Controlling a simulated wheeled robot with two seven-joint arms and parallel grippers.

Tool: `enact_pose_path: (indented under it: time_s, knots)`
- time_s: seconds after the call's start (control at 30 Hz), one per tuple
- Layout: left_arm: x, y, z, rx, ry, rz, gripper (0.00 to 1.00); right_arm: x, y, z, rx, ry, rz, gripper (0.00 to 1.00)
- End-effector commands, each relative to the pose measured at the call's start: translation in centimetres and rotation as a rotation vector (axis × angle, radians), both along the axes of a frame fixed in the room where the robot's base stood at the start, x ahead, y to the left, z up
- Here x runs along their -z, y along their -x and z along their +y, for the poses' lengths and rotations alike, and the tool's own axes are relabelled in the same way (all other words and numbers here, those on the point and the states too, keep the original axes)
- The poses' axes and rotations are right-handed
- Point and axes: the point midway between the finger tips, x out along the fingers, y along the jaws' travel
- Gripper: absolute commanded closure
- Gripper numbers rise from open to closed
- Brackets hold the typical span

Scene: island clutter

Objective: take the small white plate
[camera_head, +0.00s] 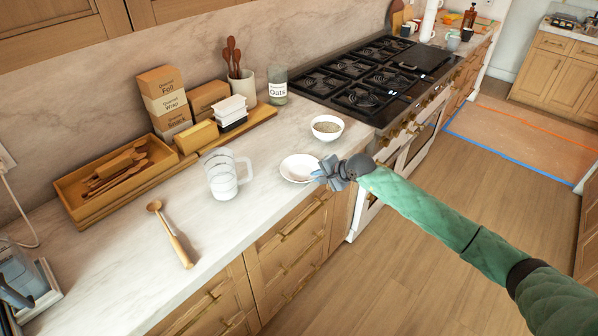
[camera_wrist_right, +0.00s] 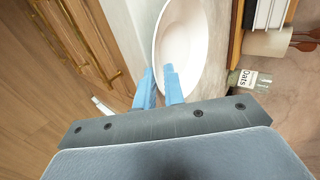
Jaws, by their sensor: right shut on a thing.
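The small white plate (camera_head: 298,168) is at the front edge of the marble counter, near the stove. It also shows in the right wrist view (camera_wrist_right: 186,42), close in front of the fingers. My right gripper (camera_head: 326,172) is shut on the plate's near rim, with one blue finger (camera_wrist_right: 158,88) on each side of it. I cannot tell whether the plate touches the counter or is slightly raised. My left gripper is not in view.
A white bowl (camera_head: 327,127) with contents stands just behind the plate. A clear pitcher (camera_head: 224,174) stands to its left, and a wooden spoon (camera_head: 172,235) lies further left. The oats jar (camera_head: 277,87) and the stove (camera_head: 367,76) are behind. Drawers with handles are below the edge.

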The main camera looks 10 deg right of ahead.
Motion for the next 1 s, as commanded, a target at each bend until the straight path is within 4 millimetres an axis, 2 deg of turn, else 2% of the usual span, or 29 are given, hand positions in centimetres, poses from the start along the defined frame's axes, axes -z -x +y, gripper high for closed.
enact_pose_path:
  time_s: [0.43,0.93,1.0]
  knots:
    - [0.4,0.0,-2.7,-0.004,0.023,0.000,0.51,-1.6,-0.1,-0.1,-0.001,0.000,-0.003,1.00]
    - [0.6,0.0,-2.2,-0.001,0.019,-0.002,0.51,-2.5,-0.1,0.0,0.000,-0.001,-0.004,1.00]
    - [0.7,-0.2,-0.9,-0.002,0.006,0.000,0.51,-2.5,-0.1,0.0,0.000,-0.001,-0.004,1.00]
